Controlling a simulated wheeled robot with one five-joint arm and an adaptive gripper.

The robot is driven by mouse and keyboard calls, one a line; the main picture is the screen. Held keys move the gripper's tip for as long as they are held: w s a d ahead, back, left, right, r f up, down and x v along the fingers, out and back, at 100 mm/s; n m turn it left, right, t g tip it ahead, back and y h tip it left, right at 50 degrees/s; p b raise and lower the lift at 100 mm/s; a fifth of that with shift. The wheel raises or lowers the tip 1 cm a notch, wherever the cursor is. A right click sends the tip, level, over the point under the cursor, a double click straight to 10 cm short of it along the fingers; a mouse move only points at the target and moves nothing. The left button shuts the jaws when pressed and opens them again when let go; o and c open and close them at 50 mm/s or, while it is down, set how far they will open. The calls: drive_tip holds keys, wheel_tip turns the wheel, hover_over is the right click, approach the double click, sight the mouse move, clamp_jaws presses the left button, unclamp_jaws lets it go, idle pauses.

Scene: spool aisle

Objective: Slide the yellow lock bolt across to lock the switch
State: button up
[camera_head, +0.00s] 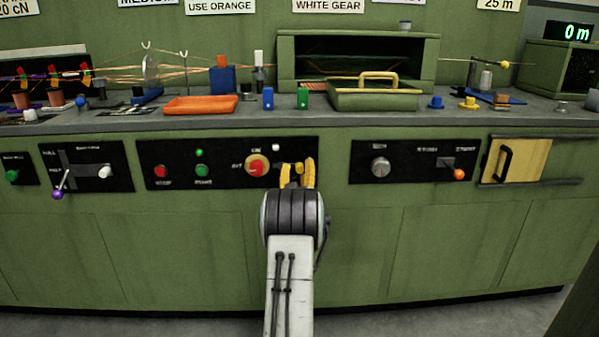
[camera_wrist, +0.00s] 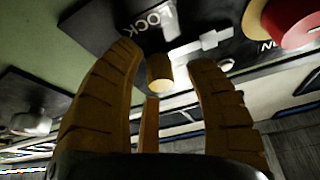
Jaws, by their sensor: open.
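The yellow lock bolt knob (camera_wrist: 159,72) sits between the two fingers of my open gripper (camera_wrist: 168,70) in the wrist view, with a slight gap visible beside it. A white LOCK label is beside the knob on the black panel, seen upside down. In the head view my gripper (camera_head: 298,168) is at the panel, right of the red rotary switch (camera_head: 257,166), and its fingers mostly cover the bolt. The switch, red on a yellow base, also shows at the upper right of the wrist view (camera_wrist: 290,22). Whether the fingers touch the knob cannot be told.
The black panel (camera_head: 215,178) also has red and green buttons to the left. Another panel with a knob (camera_head: 380,166) and an orange-tipped lever (camera_head: 459,174) lies to the right.

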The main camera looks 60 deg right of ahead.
drive_tip(key=shift+w+d, duration=0.1)
drive_tip(key=shift+d, duration=0.1)
drive_tip(key=shift+c, duration=0.3)
drive_tip(key=shift+r, duration=0.1)
clamp_jaws()
